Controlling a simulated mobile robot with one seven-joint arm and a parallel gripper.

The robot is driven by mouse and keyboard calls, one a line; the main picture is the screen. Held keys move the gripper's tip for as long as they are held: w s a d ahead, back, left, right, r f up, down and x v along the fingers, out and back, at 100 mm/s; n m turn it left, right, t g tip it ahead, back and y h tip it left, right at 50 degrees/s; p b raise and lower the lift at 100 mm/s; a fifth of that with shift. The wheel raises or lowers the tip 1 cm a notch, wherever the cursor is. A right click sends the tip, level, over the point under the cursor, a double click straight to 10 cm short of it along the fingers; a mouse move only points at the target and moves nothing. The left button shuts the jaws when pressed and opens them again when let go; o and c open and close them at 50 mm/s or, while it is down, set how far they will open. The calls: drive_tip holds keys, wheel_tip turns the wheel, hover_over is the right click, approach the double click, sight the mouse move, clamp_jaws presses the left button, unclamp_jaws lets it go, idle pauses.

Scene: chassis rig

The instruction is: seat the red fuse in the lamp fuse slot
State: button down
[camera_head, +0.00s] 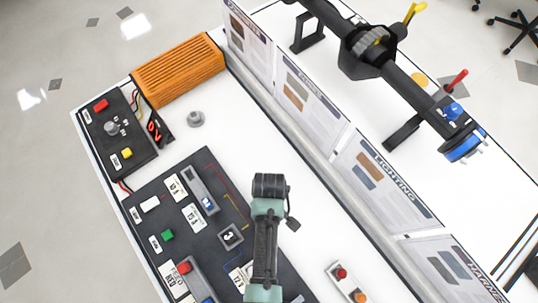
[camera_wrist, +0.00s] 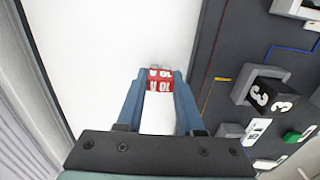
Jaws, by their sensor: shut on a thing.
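My gripper (camera_wrist: 159,80) is shut on a small red fuse (camera_wrist: 160,77) with white "10" marks, between two blue fingers. In the wrist view the fuse is over the white bench top, left of the dark board's edge. In the head view my gripper's black body (camera_head: 270,187) is beside the dark board (camera_head: 188,160); its fingers and the fuse are hidden there. The board carries several grey holders, one with a blue piece (camera_head: 207,202). I cannot tell which is the lamp fuse slot.
A black block marked 3 (camera_head: 230,236) stands on the board. A small tray (camera_head: 336,267) with red and orange pieces lies at lower right. An orange finned box (camera_head: 180,70) and a grey knob (camera_head: 195,119) are further back. Upright panels (camera_head: 312,100) line the right side.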

wheel_tip(320, 180, up, 9)
drive_tip(key=shift+w+r, duration=0.1)
drive_tip(key=shift+r, duration=0.05)
drive_tip(key=w+r+m, duration=0.7)
drive_tip(key=r, duration=0.1)
idle(0.3)
drive_tip(key=shift+a+f, duration=0.1)
drive_tip(key=shift+a, duration=0.05)
